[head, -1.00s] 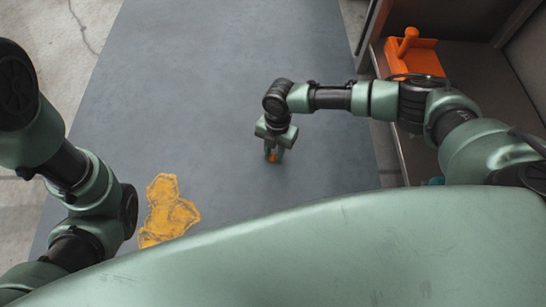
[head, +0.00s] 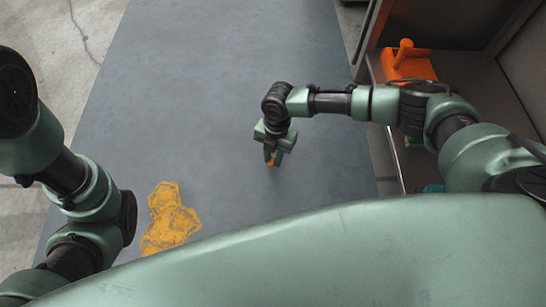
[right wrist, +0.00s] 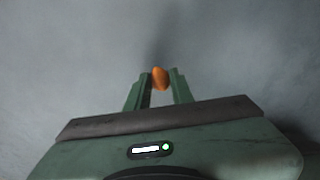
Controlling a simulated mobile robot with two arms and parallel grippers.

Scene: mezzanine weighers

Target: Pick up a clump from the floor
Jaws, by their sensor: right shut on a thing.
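A small orange clump (right wrist: 160,77) sits between the fingertips of my right gripper (right wrist: 160,80) in the right wrist view. In the head view the clump (head: 271,163) shows as a small orange spot at the tips of my right gripper (head: 273,160). The right gripper is shut on the clump and points down over the grey floor (head: 230,90). I cannot tell how far the clump is above the floor. My left arm shows at the left of the head view, but its gripper is not visible.
A flat yellow patch (head: 169,217) lies on the floor to the left of the right gripper. An orange object (head: 408,64) stands on a shelf (head: 465,85) at the upper right. The grey floor around the right gripper is clear.

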